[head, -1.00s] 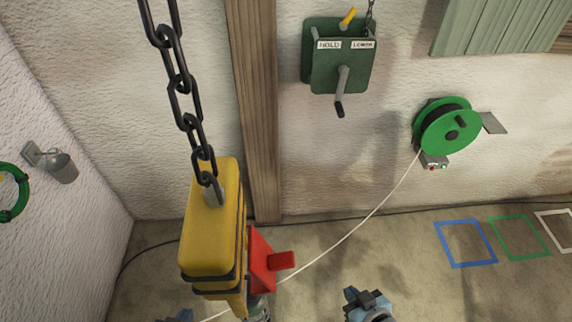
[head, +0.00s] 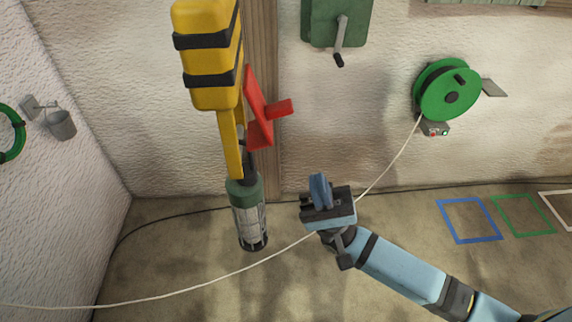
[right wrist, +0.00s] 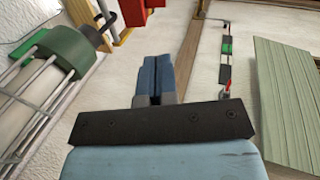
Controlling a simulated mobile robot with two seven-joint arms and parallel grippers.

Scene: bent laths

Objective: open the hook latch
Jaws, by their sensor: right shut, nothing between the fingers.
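The yellow hook block (head: 208,55) with two black bands hangs at upper left in the head view. Its yellow shank (head: 230,145) runs down to a caged lamp (head: 249,225) with a green cap, hanging below it. The red latch piece (head: 258,110), with a tab sticking out to the right, is beside the shank. My right gripper (head: 319,188) is shut and empty, right of the lamp and below the red latch, apart from both. In the right wrist view its blue fingers (right wrist: 155,75) are together; the lamp's green cap (right wrist: 65,48) is at left. My left gripper is out of view.
A green winch box (head: 336,22) with a crank is on the wall behind. A green cable reel (head: 447,92) sends a white cable (head: 200,291) across the floor area. A wooden post (head: 267,165) stands behind the hook. A small bucket (head: 60,124) hangs at left.

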